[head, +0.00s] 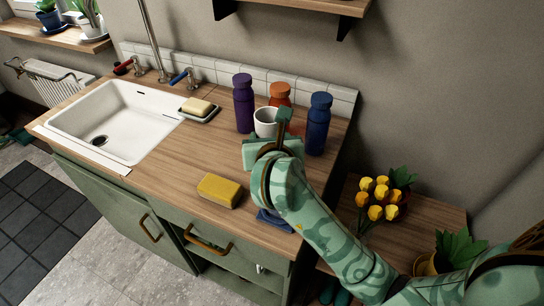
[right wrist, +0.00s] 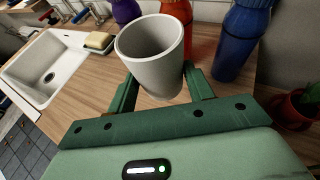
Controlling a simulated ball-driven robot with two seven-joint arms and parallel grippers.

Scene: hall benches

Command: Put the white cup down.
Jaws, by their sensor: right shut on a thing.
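The white cup (head: 265,122) is upright above the right part of the wooden counter (head: 165,160), in front of the bottles. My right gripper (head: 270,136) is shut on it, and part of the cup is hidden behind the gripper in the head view. In the right wrist view the cup (right wrist: 150,62) sits between the two green fingers, its open mouth facing up. I cannot tell whether its base touches the counter. My left gripper is not in view.
A purple bottle (head: 243,103), an orange bottle (head: 280,94) and a blue bottle (head: 318,124) stand close around the cup. A yellow sponge (head: 219,190) lies near the front edge. A soap dish (head: 199,112) is beside the sink (head: 75,120). The counter's middle is clear.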

